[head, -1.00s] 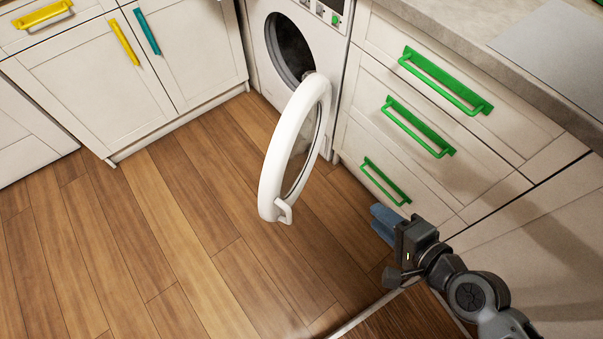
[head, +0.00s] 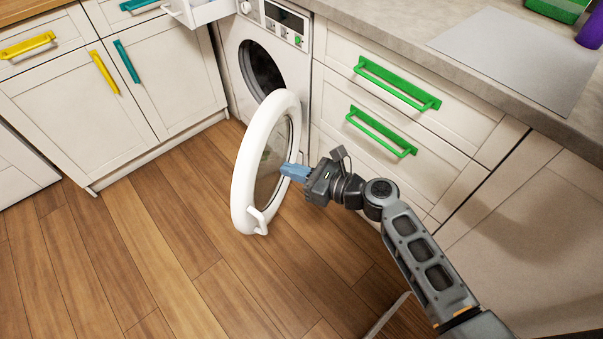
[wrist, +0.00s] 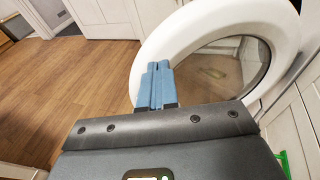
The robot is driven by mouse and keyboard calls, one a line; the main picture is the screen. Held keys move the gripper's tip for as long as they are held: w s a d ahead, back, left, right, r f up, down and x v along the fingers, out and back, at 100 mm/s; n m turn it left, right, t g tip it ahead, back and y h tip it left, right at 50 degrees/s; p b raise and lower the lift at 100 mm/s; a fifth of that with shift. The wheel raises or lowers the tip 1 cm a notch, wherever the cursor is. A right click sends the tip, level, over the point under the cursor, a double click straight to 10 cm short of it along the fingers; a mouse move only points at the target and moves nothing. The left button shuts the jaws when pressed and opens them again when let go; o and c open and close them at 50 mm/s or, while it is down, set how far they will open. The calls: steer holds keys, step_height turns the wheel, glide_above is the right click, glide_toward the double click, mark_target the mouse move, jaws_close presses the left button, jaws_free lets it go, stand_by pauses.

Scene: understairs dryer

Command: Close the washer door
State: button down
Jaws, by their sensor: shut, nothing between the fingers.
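The washer (head: 280,50) is a white front-loader under the counter, its dark round opening (head: 261,68) partly showing. Its round door (head: 243,180) stands wide open, swung out into the room, with a white rim, a glass middle and a handle (head: 258,220) at its lower outer edge. My gripper (head: 287,172) has its blue fingers shut and empty, at the right side of the door by the rim. In the wrist view the fingers (wrist: 157,85) overlap the white door rim (wrist: 190,38). I cannot tell whether they touch it.
Drawers with green handles (head: 380,131) stand right of the washer under a grey counter (head: 400,35). A white drawer (head: 197,10) sticks out above and left of the washer. Cabinets (head: 140,80) stand at left. The wooden floor (head: 150,250) left of the door is clear.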

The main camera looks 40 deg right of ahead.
mark_target(251, 158)
steer(key=x, duration=0.9)
steer(key=shift+b, duration=0.4)
steer(key=shift+w, duration=0.1)
